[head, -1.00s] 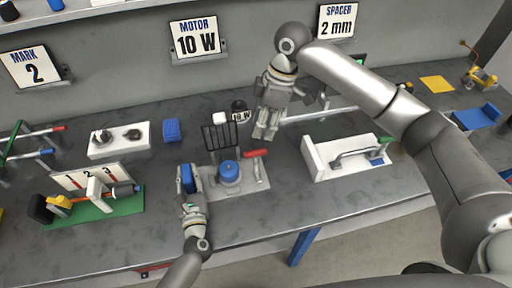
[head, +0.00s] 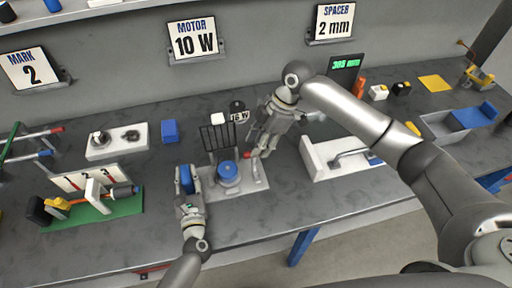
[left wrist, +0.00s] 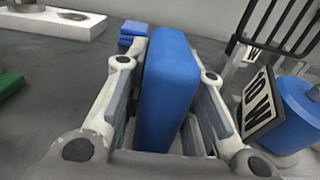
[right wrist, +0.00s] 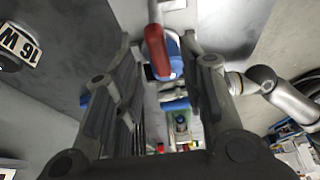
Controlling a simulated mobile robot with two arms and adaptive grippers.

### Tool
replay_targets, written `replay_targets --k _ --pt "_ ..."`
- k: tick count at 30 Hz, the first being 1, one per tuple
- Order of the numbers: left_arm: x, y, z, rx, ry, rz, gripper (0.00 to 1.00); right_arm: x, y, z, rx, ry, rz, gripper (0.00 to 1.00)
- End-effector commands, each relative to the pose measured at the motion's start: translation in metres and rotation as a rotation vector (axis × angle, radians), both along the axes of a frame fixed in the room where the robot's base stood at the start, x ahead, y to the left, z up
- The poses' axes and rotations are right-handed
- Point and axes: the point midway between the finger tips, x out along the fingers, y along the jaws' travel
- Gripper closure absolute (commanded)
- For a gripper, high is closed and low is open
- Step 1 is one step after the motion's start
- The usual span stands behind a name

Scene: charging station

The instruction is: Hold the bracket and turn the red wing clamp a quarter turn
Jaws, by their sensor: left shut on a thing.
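My left gripper (head: 186,192) is shut on an upright blue block (left wrist: 170,90), apparently the bracket, at the left edge of a pale plate (head: 232,192). The block also shows in the head view (head: 184,180). The red wing clamp (right wrist: 157,52) shows as a red handle at the plate's right; in the head view only a little red (head: 246,155) shows beside my right fingers. My right gripper (head: 256,152) points down at the clamp. Its fingers are apart, with the red handle between them in the right wrist view; I cannot tell if they touch it.
A round blue part (head: 228,172) and a black wire rack (head: 217,138) stand on the plate between my grippers. A green board with a slider (head: 115,205) is to the left. A white tray with a handle (head: 325,165) is right of the plate.

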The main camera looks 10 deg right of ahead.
Motion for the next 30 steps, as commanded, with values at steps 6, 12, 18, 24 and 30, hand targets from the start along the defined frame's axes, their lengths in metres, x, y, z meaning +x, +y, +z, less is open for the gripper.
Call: replay_targets --k 6,12,18,24,30 --pt "0.0 0.0 0.0 0.0 0.001 0.0 1.0 0.0 0.009 -0.022 0.0 0.001 0.0 0.62" --pt "0.0 0.0 0.0 0.0 0.001 0.0 1.0 0.0 0.01 -0.026 -0.001 0.0 0.0 0.62" --pt "0.0 0.0 -0.001 0.0 0.001 0.0 1.0 0.0 0.01 -0.025 -0.001 -0.001 0.0 0.69" --pt "0.0 0.0 -0.001 0.0 0.001 0.0 1.0 0.0 0.01 -0.025 -0.001 -0.001 0.0 0.95" --pt "0.0 0.0 -0.001 0.0 0.001 0.0 1.0 0.0 0.01 -0.025 -0.001 -0.001 -0.003 1.0"
